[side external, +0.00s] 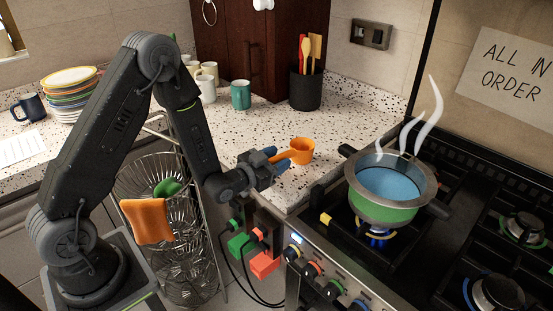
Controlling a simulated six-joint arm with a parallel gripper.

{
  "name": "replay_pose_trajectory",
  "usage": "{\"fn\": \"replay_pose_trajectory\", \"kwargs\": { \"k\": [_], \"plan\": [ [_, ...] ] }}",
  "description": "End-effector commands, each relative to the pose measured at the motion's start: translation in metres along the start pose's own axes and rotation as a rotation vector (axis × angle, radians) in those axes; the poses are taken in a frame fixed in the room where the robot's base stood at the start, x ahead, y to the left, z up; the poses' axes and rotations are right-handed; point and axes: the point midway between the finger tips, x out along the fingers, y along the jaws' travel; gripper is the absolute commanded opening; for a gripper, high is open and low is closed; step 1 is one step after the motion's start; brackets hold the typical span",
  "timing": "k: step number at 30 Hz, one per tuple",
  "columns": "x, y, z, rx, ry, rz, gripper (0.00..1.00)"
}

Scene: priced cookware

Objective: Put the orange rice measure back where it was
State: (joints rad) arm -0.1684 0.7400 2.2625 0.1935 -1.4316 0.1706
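The orange rice measure (302,151) is a small cup with a handle pointing left. It is at the right end of the speckled counter, left of the stove. My gripper (280,160) is at its handle, with the fingers around or against it; they look closed on the handle, though the contact is small in view. The cup is upright. I cannot tell whether it touches the counter or is held just above it.
A steaming green pot (385,205) of blue liquid stands on a lit burner. A black utensil holder (305,88), a teal mug (240,95) and stacked plates (70,92) stand on the counter. A wire rack (150,180) with an orange cloth (147,220) stands below. Cables hang by the stove front.

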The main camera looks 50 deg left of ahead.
Motion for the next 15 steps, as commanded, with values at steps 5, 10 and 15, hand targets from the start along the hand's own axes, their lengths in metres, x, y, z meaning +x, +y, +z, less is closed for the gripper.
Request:
{"fn": "replay_pose_trajectory", "kwargs": {
  "k": [5,10,15],
  "plan": [
    [0.0,0.0,0.0,0.0,0.0,0.0,0.5],
    [0.0,-0.001,-0.004,0.0,0.002,0.0,0.5],
    [-0.025,-0.001,-0.003,-0.001,-0.003,0.0,0.5]
  ]
}}
